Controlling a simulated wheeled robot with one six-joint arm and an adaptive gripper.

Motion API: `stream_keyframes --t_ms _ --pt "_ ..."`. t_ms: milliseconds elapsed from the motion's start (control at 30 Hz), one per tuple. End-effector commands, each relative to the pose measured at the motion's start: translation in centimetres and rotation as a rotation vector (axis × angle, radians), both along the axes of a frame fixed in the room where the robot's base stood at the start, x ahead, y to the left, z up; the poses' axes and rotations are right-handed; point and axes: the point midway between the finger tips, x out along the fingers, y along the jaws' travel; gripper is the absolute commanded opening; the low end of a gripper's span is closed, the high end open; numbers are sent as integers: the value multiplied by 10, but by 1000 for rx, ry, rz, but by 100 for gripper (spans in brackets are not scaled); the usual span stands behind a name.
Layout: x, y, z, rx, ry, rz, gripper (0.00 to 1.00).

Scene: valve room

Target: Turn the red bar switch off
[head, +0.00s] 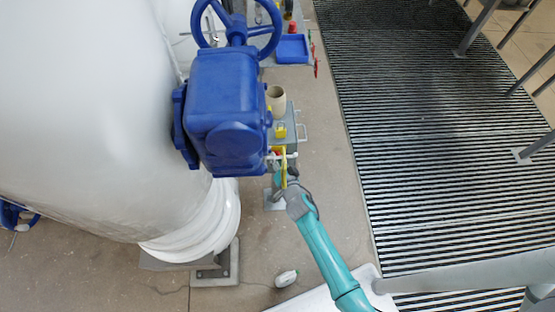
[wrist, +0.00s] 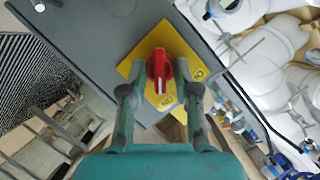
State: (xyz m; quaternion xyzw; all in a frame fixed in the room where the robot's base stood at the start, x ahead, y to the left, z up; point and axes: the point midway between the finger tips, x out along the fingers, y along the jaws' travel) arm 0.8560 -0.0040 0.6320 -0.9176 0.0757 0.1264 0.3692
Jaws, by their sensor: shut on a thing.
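The red bar switch (wrist: 160,72) sits on a yellow plate (wrist: 187,62) on a grey panel in the wrist view. Its bar runs nearly up and down in the picture, with its lower end toward a label that looks like ON. Another label is at the plate's right corner, hard to read. My gripper (wrist: 160,80) has a finger on each side of the bar and is shut on it.
A blue valve housing (head: 228,105) with a handwheel stands just left of the panel, against a large white tank (head: 80,100). A beige cup (head: 276,97) and a blue tray (head: 292,49) are farther back. The floor grating (head: 430,130) to the right is mostly clear, with railings beyond.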

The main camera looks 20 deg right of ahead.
Motion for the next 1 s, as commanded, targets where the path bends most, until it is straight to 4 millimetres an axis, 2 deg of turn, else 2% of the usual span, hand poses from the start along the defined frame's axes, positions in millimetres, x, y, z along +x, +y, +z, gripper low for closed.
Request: stream_keyframes --t_ms 267,1000 --pt "1 2 2 -152 49 1 0" --pt "3 7 2 -823 266 1 0"
